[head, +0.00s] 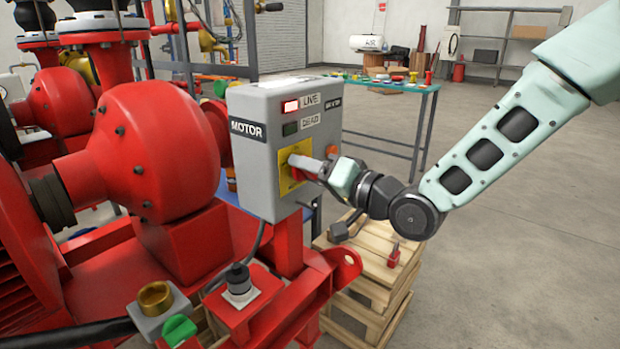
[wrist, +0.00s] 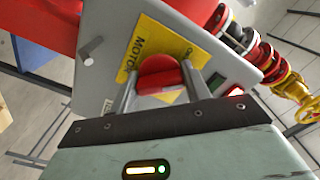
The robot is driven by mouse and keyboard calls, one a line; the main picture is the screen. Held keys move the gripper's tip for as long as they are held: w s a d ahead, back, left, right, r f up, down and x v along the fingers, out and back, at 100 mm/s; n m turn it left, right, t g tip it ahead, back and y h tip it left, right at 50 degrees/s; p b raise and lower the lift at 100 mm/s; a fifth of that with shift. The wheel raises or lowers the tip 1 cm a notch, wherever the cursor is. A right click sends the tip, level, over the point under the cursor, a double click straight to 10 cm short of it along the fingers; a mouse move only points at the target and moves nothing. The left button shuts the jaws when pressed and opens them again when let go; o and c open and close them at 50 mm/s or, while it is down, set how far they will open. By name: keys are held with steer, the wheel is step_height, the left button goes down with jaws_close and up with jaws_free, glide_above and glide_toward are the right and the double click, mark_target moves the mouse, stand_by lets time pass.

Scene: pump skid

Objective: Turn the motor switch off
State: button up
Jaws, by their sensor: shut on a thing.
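The motor switch is a red rotary knob on a yellow plate (head: 290,179) on the front of a grey box (head: 256,150) labelled MOTOR. In the wrist view the red knob (wrist: 158,75) sits between my two fingers. My gripper (head: 304,168) is shut on the knob, with one finger on each side of it. On the box the red LINE lamp (head: 290,106) is lit and the DEAD lamp (head: 290,128) is dark. The knob's pointer marking is hidden by my fingers in the head view.
A red pump (head: 150,150) stands close on the left of the box. A wooden pallet stack (head: 375,275) with a red padlock (head: 393,258) on it is below my arm. A green-topped bench (head: 405,86) stands behind. Open floor lies to the right.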

steer(key=n+b, duration=0.1)
steer(key=n, duration=0.1)
steer(key=n+b, duration=0.2)
steer(key=n, duration=0.1)
steer(key=shift+f+n+b, duration=0.25)
steer(key=shift+n+b, duration=0.05)
steer(key=shift+r+n+b, duration=0.15)
steer(key=shift+n+b, duration=1.3)
steer(key=shift+n, duration=0.55)
steer(key=o, duration=1)
steer(key=shift+c, duration=0.2)
steer(key=shift+d+r, duration=0.1)
steer(key=b+v, duration=0.5)
steer(key=v, duration=1.2)
